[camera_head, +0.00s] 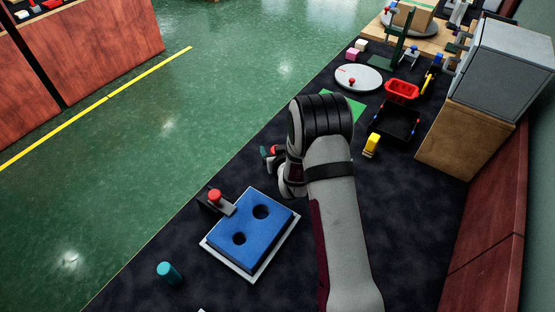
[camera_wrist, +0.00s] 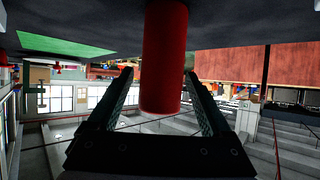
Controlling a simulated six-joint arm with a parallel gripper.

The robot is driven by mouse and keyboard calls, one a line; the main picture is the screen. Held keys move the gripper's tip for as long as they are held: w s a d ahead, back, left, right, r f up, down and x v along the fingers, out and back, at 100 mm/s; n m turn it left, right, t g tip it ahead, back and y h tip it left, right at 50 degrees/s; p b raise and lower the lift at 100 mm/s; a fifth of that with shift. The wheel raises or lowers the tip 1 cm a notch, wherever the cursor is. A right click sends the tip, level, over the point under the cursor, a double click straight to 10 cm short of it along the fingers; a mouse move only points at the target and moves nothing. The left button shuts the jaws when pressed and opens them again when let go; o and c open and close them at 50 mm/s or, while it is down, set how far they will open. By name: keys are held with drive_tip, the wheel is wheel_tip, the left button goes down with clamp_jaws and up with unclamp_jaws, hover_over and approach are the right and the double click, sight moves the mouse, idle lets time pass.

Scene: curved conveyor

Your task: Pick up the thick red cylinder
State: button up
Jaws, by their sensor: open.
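A thick red cylinder (camera_wrist: 164,55) fills the top middle of the wrist view, where the picture is upside down and the dark table is at the top. My gripper (camera_wrist: 158,75) is open, with one finger on each side of the cylinder in that view. A gap shows on both sides, and I cannot tell how deep the cylinder is between the fingers. In the head view my gripper (camera_head: 269,155) is low over the table and mostly covered by my arm. Only a small red patch shows beside it, so the cylinder is largely hidden there.
A blue block with two holes (camera_head: 262,230) lies near a dark bracket with a red knob (camera_head: 215,195). A teal cylinder (camera_head: 169,273) stands at the front left. A yellow piece (camera_head: 371,145), black tray (camera_head: 398,122), red bin (camera_head: 402,90) and white disc (camera_head: 372,78) are farther back.

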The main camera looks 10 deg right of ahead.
drive_tip(key=shift+w+f, duration=0.15)
drive_tip(key=shift+w, duration=0.15)
clamp_jaws()
idle(0.3)
